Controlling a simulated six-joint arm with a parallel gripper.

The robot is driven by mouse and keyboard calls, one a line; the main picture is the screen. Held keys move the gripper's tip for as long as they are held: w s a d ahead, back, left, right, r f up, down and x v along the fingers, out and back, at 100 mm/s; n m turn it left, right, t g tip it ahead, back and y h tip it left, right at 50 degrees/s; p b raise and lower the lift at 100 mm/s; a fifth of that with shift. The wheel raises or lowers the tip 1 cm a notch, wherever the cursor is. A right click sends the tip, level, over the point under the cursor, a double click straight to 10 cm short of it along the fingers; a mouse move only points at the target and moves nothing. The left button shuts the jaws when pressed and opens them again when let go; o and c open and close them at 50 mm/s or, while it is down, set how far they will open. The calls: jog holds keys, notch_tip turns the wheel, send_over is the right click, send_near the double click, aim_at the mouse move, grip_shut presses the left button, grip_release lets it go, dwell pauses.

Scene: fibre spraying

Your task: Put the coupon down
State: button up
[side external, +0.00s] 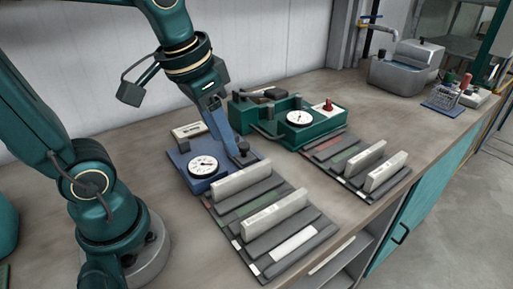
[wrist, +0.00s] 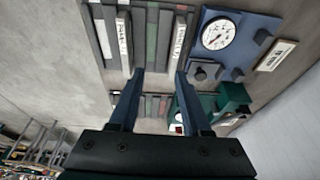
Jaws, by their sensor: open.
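My gripper (side external: 232,152) is open, with its fingers pointing down beside the blue dial fixture (side external: 198,186). In the wrist view the fingers (wrist: 159,73) are apart with nothing between them. Two pale coupons stand on edge in the near slotted rack (side external: 262,268): one coupon (side external: 242,180) close to the fixture and another (side external: 275,214) farther forward. Two pale bars also show in the wrist view, one at the left (wrist: 124,42) and one at the right (wrist: 179,42). Whether a fingertip touches anything is unclear.
A green dial fixture (side external: 270,123) with a red knob stands behind, beside a second slotted rack (side external: 350,186) holding two upright coupons (side external: 369,158) (side external: 386,173). A grey basin (side external: 405,68) and a tube rack (side external: 442,100) stand far right. The bench's right front is bare.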

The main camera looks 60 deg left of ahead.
jog(key=shift+s+d+f+t, duration=0.2)
jog(key=shift+s+d+t, duration=0.15)
jog(key=shift+s, duration=0.35)
jog(key=shift+s+d+f+t, duration=0.25)
jog(key=shift+s+t, duration=0.15)
jog(key=shift+s, duration=0.25)
jog(key=shift+s+d+f+t, duration=0.2)
jog(key=shift+s+d+t, duration=0.15)
jog(key=shift+s, duration=0.35)
